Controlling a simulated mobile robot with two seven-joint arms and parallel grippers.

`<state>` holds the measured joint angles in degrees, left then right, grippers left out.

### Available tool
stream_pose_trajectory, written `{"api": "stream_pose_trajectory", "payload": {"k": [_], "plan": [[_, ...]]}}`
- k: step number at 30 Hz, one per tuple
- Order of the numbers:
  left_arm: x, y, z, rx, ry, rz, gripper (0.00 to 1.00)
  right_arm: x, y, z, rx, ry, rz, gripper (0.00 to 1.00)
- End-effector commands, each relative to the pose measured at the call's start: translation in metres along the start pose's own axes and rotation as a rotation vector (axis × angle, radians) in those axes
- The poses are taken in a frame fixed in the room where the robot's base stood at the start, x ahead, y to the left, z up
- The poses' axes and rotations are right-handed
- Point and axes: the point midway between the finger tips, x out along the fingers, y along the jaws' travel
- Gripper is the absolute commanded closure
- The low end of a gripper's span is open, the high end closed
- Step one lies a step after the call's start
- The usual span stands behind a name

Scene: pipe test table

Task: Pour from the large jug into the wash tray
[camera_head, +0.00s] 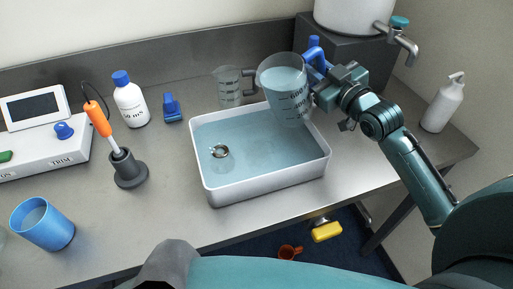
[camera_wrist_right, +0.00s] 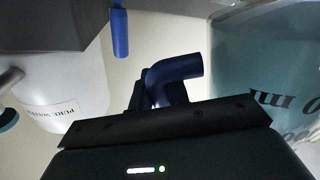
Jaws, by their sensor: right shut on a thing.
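The large jug (camera_head: 283,88) is clear, with dark markings and bluish liquid inside. It is in front of the tray's back right part in the head view, its base over the water; I cannot tell any slight tilt. My right gripper (camera_head: 322,88) is shut on its blue handle (camera_head: 316,58). In the right wrist view the handle (camera_wrist_right: 176,76) shows by the jaws and the jug wall (camera_wrist_right: 275,80) at right. No stream shows. My left gripper is not in view.
A smaller clear jug (camera_head: 229,87) stands behind the tray. A white tank (camera_head: 350,12) with a tap (camera_head: 402,42) is at back right. A white bottle (camera_head: 131,103), a stand with an orange-handled tool (camera_head: 128,170) and a blue cup (camera_head: 43,224) are left.

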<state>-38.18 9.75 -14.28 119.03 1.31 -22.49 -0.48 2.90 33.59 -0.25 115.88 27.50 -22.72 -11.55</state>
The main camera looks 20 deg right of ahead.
Motion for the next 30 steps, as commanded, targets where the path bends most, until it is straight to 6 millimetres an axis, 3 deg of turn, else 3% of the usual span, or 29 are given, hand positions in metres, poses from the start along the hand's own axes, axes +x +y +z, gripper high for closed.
{"api": "stream_pose_trajectory", "payload": {"k": [30], "plan": [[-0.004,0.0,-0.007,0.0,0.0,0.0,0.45,0.001,0.006,-0.013,-0.103,0.01,0.0,1.0]]}}
